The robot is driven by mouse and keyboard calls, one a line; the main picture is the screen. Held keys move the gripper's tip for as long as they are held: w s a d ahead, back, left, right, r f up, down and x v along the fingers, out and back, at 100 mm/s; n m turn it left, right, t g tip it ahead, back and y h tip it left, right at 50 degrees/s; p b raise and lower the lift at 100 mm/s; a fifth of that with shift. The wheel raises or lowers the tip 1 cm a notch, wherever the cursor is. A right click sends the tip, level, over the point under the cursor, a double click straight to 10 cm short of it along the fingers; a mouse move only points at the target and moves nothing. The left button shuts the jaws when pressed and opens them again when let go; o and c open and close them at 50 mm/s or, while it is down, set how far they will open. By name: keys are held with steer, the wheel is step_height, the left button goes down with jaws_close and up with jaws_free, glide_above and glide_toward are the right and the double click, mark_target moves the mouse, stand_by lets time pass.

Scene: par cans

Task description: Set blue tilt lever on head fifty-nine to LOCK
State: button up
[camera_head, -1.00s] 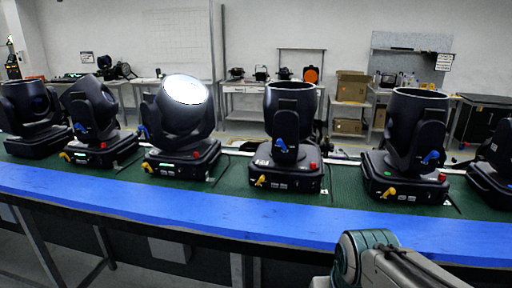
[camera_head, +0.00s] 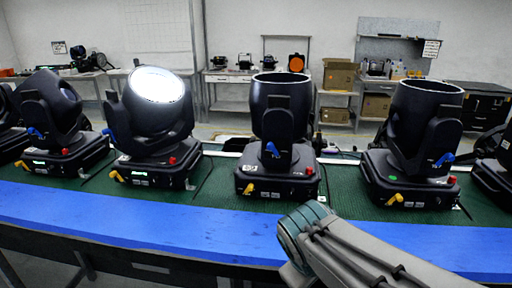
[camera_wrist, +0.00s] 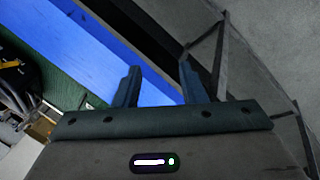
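Several black moving heads stand in a row on the green bench top. In the head view, blue tilt levers show on the left head (camera_head: 36,133), the lit head (camera_head: 108,134), the middle head (camera_head: 272,150) and the right head (camera_head: 443,160). The head numbers and lever markings are too small to read, so I cannot tell which is fifty-nine. In the wrist view my gripper (camera_wrist: 158,82) has its two fingers apart with nothing between them. It is by the bench's blue front edge (camera_wrist: 95,45), away from any lever. The head view does not show the fingers.
Yellow levers (camera_head: 249,189) and red knobs (camera_head: 309,171) sit low on the heads' bases. The blue bench edge (camera_head: 130,225) runs across in front of me. Shelves with cardboard boxes (camera_head: 340,75) stand behind the bench.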

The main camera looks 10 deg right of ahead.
steer(key=w+d+r+n+t+h+b, duration=0.1)
steer(key=w+d+r+n+t+h, duration=0.25)
steer(key=n, duration=0.55)
steer(key=n+t+b, duration=0.2)
steer(key=n+t, duration=0.8)
steer(key=n, duration=1.1)
glide_toward(270, 147)
steer(key=shift+y, duration=0.45)
steer(key=x, duration=0.9)
steer(key=shift+d, duration=0.2)
steer(key=shift+c, duration=0.3)
jaws_close()
